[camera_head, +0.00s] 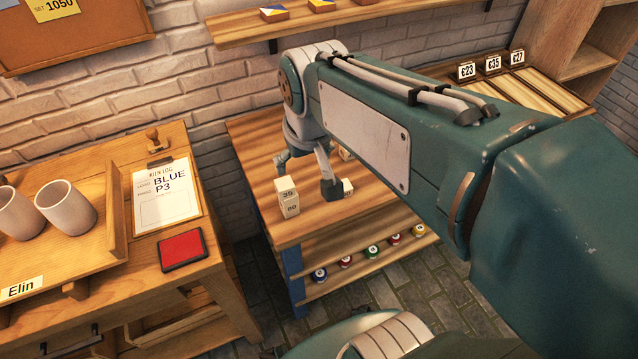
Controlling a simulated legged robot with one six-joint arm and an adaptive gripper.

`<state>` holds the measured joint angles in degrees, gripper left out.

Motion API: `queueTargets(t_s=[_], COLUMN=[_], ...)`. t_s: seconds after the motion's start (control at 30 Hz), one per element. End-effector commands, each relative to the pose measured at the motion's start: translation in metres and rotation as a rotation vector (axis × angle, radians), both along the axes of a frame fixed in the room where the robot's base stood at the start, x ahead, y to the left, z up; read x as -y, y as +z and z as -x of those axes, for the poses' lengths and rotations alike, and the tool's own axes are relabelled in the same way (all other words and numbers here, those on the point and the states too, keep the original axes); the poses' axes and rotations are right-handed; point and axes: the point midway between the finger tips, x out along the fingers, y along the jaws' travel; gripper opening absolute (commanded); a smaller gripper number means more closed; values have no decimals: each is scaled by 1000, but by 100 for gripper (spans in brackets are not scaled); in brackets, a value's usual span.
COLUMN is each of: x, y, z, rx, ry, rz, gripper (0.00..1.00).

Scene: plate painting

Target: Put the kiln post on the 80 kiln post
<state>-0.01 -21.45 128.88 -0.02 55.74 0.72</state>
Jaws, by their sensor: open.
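A pale kiln post marked 35 (287,195) sits upright on another pale post (291,210) whose small number looks like 80. Both stand near the left front edge of the wooden workbench (330,220). My gripper (305,178) points down over the bench, its fingers spread. It is open and holds nothing that shows. Its left finger is just above and behind the stacked posts in the picture; I cannot tell if it touches them. Another pale block (348,187) stands by the right finger, partly hidden. One more (345,155) shows behind the gripper.
A lower shelf holds several coloured round pots (372,252). On the left table are two cups (66,208), a kiln log sheet (163,195), a red pad (183,250) and a stamp (154,141). Price cards (492,64) stand at the back right. My arm hides the bench's right side.

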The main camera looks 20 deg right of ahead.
Motion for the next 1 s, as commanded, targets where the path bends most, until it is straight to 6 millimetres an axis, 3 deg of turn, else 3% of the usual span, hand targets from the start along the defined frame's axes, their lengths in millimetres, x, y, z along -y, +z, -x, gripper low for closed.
queueTargets(t_s=[0.1, 0.33, 1.0], x=[0, 0, 0], y=[5, 1, -1], z=[34, 75, 81], rx=[80, 182, 198], ry=[4, 10, 11], rz=[1, 4, 5], gripper=[91, 91, 91])
